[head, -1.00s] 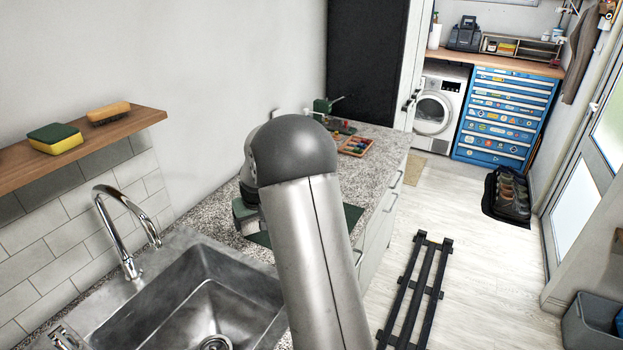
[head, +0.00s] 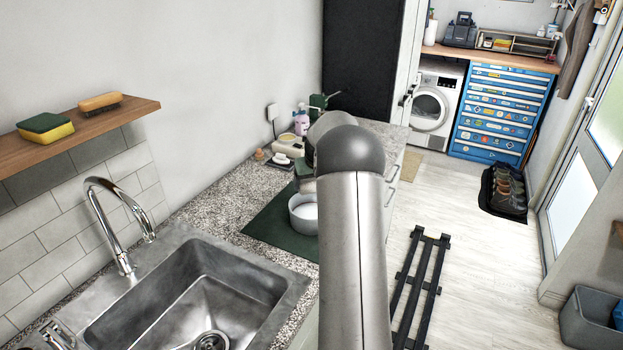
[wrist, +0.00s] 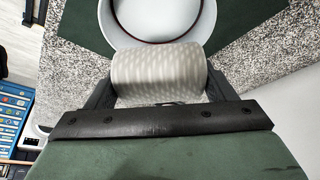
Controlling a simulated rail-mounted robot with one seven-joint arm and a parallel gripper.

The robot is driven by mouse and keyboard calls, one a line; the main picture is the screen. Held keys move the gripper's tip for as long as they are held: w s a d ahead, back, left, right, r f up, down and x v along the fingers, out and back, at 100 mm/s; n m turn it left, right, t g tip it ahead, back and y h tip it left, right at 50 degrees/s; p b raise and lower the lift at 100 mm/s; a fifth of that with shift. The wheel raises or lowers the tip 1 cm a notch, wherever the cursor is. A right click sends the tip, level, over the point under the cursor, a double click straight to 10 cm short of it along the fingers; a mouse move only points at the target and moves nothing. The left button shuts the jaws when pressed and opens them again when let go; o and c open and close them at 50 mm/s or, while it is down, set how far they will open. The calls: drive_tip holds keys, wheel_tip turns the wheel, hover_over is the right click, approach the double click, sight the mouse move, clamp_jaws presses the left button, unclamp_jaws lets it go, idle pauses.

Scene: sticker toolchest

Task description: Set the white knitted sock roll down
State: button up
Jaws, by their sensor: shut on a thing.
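The white knitted sock roll (wrist: 157,72) lies crosswise between the two dark fingers of my gripper (wrist: 160,84) in the wrist view. My gripper is shut on it. A round pale pot or bowl (wrist: 202,32) with a dark inner line lies just beyond the roll in that view. In the head view the pot (head: 296,228) stands on a dark green mat (head: 262,228) on the counter. My arm hides the sock roll and the fingers there. I cannot tell how high the roll is above the counter.
A steel sink (head: 185,300) with a tall tap (head: 118,225) lies at the front left. Small items, including a pinkish bottle (head: 302,122) and a dark tray with white pieces (head: 280,165), stand by the wall. Bare granite (head: 212,205) shows left of the mat.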

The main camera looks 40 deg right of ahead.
drive_tip(key=shift+f+b, duration=1.5)
drive_tip(key=shift+f, duration=2.05)
drive_tip(key=o, duration=1)
drive_tip(key=shift+r, duration=0.1)
wheel_tip(320, 180, up, 7)
drive_tip(key=p, duration=0.3)
